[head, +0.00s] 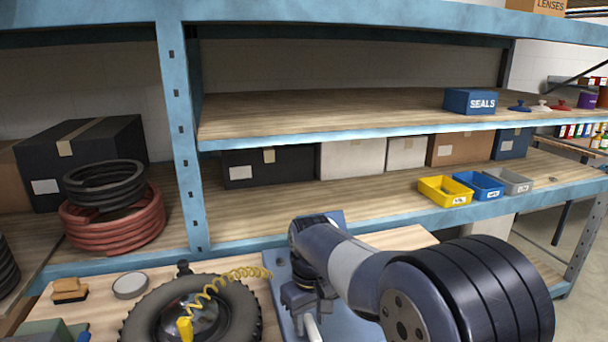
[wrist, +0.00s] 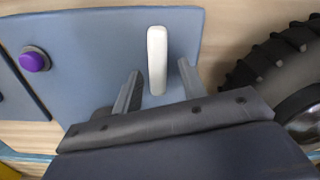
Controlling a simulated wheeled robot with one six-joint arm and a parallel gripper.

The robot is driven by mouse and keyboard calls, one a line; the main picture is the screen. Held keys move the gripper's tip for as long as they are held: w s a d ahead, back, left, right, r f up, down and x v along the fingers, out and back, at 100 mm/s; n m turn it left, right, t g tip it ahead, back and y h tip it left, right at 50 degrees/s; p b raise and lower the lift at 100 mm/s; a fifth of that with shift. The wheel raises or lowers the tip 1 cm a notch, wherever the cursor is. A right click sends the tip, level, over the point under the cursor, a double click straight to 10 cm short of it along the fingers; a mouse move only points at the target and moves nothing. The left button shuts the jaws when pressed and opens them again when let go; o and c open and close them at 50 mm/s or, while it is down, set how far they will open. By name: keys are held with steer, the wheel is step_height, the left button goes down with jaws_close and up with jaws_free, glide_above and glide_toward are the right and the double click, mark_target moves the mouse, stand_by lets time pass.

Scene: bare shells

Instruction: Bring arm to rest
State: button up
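My arm reaches over the workbench in the head view, with my gripper (head: 303,300) low over a blue plate (head: 280,285). In the wrist view my gripper (wrist: 158,85) has its two grey fingers spread apart. A white upright handle-like bar (wrist: 157,60) shows between the fingers, with gaps on both sides. It stands on or over the blue plate (wrist: 90,50). Part of a white piece also shows below my gripper in the head view (head: 312,328).
A black tire (head: 140,322) with a yellow coiled hose (head: 225,275) lies left of the plate. A purple button (wrist: 34,60) is at the plate's left in the wrist view. Blue shelving (head: 185,130) with boxes and yellow, blue and grey bins (head: 445,191) stands behind.

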steer(key=shift+s+a+n+b, duration=0.1)
steer(key=shift+n+b, duration=0.5)
steer(key=shift+n, duration=1.2)
steer(key=shift+r, duration=0.1)
